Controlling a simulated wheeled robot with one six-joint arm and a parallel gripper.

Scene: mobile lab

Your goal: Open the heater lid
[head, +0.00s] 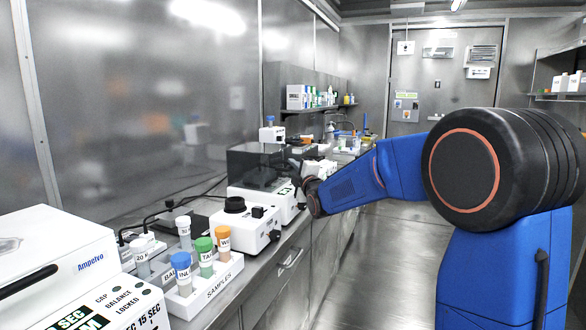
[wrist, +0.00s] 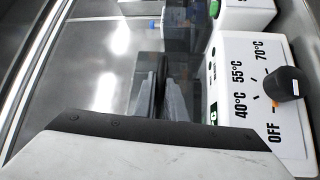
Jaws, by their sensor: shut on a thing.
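The heater (head: 262,197) is a white box on the left-hand bench, with a dark see-through lid (head: 250,166) over it. Its front panel (wrist: 245,75) fills the right of the wrist view, marked OFF, 40°C, 55°C and 70°C, with a black knob (wrist: 287,84). My gripper (head: 297,166) is at the lid's right side in the head view, partly hidden by my arm. In the wrist view my gripper (wrist: 161,88) has its grey fingers close together on a dark part of the lid. The exact contact is hard to see.
A white device with a round black top (head: 236,206) stands nearer on the bench. A sample rack (head: 213,287) with several capped tubes and a white Ampelvo machine (head: 70,262) are nearer still. The aisle floor (head: 350,270) is clear.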

